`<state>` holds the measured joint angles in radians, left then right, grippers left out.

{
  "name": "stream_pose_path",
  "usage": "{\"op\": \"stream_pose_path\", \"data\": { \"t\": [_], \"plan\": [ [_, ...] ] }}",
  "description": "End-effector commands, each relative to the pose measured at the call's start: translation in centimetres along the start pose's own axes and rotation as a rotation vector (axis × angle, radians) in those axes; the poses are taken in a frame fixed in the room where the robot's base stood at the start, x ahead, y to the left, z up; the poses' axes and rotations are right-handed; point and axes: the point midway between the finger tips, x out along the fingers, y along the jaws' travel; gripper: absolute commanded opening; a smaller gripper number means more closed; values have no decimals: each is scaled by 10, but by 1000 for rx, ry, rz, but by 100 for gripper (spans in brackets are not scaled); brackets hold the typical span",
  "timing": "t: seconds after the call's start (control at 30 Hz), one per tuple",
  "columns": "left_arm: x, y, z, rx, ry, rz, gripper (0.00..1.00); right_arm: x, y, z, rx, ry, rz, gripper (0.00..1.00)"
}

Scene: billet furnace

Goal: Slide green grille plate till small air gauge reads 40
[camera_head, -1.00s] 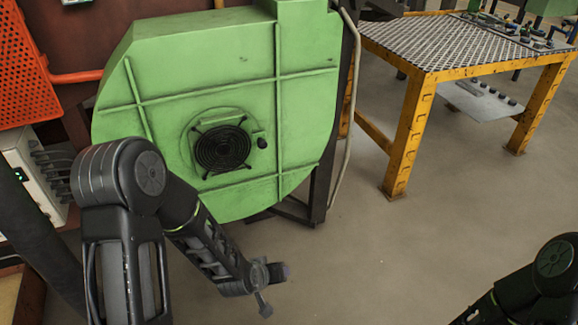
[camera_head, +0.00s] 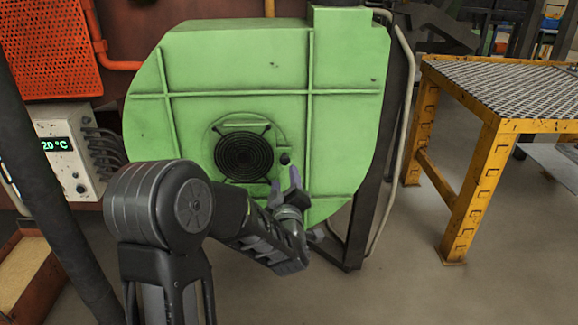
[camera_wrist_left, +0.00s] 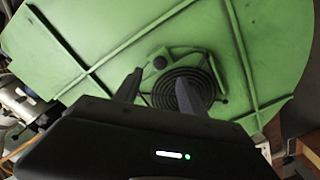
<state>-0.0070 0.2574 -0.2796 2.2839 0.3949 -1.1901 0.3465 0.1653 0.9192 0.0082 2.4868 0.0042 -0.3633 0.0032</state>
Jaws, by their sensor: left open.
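The green grille plate (camera_head: 272,134) sits on the front of the big green blower housing, around a round black grille (camera_head: 244,156). A small dark knob (camera_head: 285,158) is on its right side. In the left wrist view the grille (camera_wrist_left: 178,88) and knob (camera_wrist_left: 160,62) show just beyond the fingers. My left gripper (camera_head: 285,180) is open and empty, its fingers pointing up just below the knob; in the left wrist view its fingers (camera_wrist_left: 158,82) stand apart. I cannot tell whether they touch the plate. I cannot make out a small air gauge. My right gripper is out of view.
The green blower housing (camera_head: 345,130) stands on a dark frame. A grey control box (camera_head: 70,150) with a lit temperature display is at left, below an orange perforated panel (camera_head: 45,50). A yellow table (camera_head: 470,190) stands at right, with clear floor before it.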

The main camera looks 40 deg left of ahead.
Motion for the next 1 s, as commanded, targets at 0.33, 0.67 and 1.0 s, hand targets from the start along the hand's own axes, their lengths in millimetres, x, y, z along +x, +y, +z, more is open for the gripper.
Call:
{"op": "stream_pose_path", "data": {
  "t": [0.33, 0.67, 1.0],
  "plan": [
    [7, 0, 1, 2, -2, 0, 48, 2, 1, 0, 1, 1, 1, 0],
    [54, -1, 2, 3, -1, 1, 48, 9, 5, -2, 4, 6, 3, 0],
    [78, 0, 2, 2, -4, 0, 48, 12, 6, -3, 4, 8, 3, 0]
  ]
}}
